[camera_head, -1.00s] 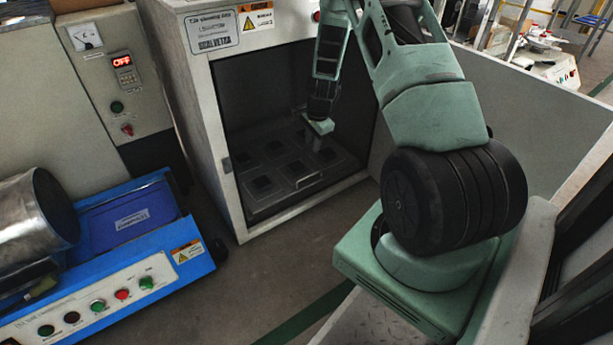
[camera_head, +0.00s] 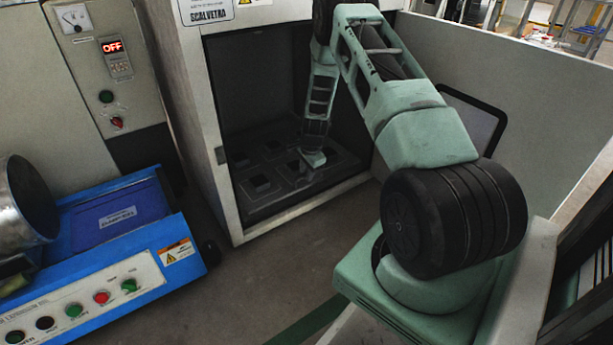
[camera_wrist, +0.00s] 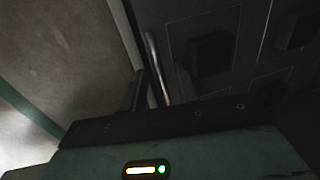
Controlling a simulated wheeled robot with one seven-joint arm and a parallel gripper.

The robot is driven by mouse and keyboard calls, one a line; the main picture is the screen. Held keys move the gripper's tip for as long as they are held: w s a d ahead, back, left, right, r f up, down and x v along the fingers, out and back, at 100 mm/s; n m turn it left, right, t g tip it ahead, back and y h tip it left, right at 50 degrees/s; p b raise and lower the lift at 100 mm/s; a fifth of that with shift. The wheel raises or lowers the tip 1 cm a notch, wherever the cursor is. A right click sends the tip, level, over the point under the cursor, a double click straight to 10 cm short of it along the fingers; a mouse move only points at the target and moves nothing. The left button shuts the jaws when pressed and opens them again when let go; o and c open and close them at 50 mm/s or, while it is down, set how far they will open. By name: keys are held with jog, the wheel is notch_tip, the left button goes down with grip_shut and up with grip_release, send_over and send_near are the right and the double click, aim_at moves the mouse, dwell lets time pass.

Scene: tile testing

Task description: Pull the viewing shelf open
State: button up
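The viewing shelf (camera_head: 283,197) is a dark panel low inside the white cabinet (camera_head: 222,190), carrying several square dark blocks. It appears pushed in, within the cabinet opening. My gripper (camera_head: 313,162) reaches down into the opening at the shelf's front part. In the wrist view, the shelf's metal bar handle (camera_wrist: 152,52) runs between my two dark fingers. The fingers stand apart, one on each side of the bar, with the left finger very close to it. The fingertips and lower end of the handle are dark, so contact is unclear. In the head view my gripper hides the handle.
A blue machine (camera_head: 180,235) with buttons and a metal drum (camera_head: 25,200) stands at the left. A grey control panel (camera_head: 105,70) showing OFF is behind it. A pale panel (camera_head: 520,110) stands on the right. The floor (camera_head: 270,275) before the cabinet is clear.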

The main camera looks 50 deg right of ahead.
jog(key=shift+f, duration=0.1)
grip_shut()
jog(key=s+a+p, duration=0.4)
jog(key=s+p, duration=0.2)
jog(key=s, duration=1)
jog(key=s+a+p, duration=0.3)
jog(key=s+p, duration=0.4)
jog(key=s, duration=0.8)
jog(key=shift+s+a, duration=0.35)
grip_release()
